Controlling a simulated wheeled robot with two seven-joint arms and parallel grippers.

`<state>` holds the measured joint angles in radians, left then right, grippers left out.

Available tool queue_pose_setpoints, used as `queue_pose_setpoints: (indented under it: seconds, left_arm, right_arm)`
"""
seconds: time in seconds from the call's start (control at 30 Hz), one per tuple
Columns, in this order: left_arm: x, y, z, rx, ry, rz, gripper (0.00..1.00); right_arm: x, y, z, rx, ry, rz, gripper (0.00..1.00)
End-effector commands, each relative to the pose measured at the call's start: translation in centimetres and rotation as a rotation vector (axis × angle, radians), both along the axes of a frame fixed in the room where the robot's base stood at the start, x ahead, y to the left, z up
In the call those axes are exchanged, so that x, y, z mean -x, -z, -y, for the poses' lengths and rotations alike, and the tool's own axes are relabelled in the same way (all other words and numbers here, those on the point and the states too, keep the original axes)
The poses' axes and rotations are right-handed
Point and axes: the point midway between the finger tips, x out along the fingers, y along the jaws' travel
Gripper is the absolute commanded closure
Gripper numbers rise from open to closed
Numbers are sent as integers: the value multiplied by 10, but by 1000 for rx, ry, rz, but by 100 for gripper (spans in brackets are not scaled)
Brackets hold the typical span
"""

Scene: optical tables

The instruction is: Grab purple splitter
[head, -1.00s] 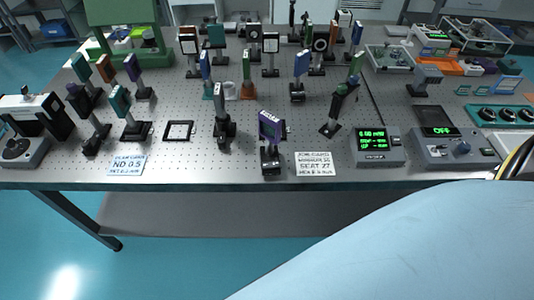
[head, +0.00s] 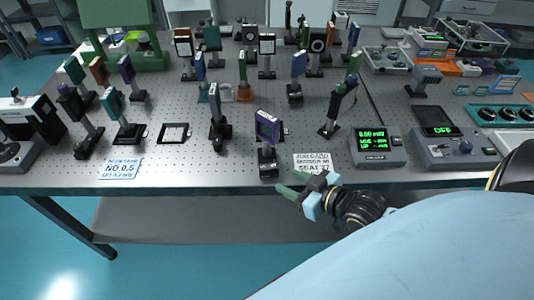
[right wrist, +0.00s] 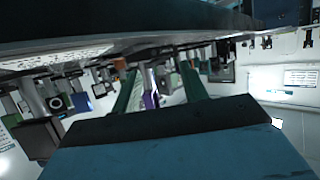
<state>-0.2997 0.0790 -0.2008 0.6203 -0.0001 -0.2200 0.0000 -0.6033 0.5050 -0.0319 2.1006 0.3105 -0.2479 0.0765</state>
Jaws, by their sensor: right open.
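The purple splitter (head: 267,127) stands upright on a black post mount near the front edge of the table, at the middle of the head view. My right gripper (head: 288,184) is open and empty. Its green fingers are just in front of the table edge, below and slightly right of the splitter's base, apart from it. In the right wrist view, a purple piece (right wrist: 151,99) shows beyond and between the two green fingers (right wrist: 160,90). Another purple-edged optic (head: 126,67) stands at the back left. My left gripper is out of view.
A white label card (head: 312,163) lies right of the splitter's base, and a green-display meter (head: 376,147) stands further right. A black post mount (head: 219,122) stands to the left. The perforated table (head: 200,170) is clear near its front edge there.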

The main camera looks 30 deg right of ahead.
Motion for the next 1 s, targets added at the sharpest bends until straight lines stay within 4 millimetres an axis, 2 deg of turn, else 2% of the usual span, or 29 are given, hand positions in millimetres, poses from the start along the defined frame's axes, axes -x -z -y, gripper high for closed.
queue_pose_setpoints:
  seconds: [0.2, 0.37, 0.47, 0.8, 1.0]
  left_arm:
    - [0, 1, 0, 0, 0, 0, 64]
    - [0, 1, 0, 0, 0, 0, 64]
    - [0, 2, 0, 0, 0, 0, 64]
    - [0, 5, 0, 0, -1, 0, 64]
    - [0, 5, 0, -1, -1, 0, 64]
  right_arm:
    - [-13, -43, 29, -79, -31, 255, 56]
    - [-16, -61, 39, -109, -42, 348, 56]
    - [-22, -64, 39, -116, -42, 368, 56]
    - [-73, -65, 23, -117, -42, 370, 56]
    - [-91, -64, 17, -117, -42, 367, 56]
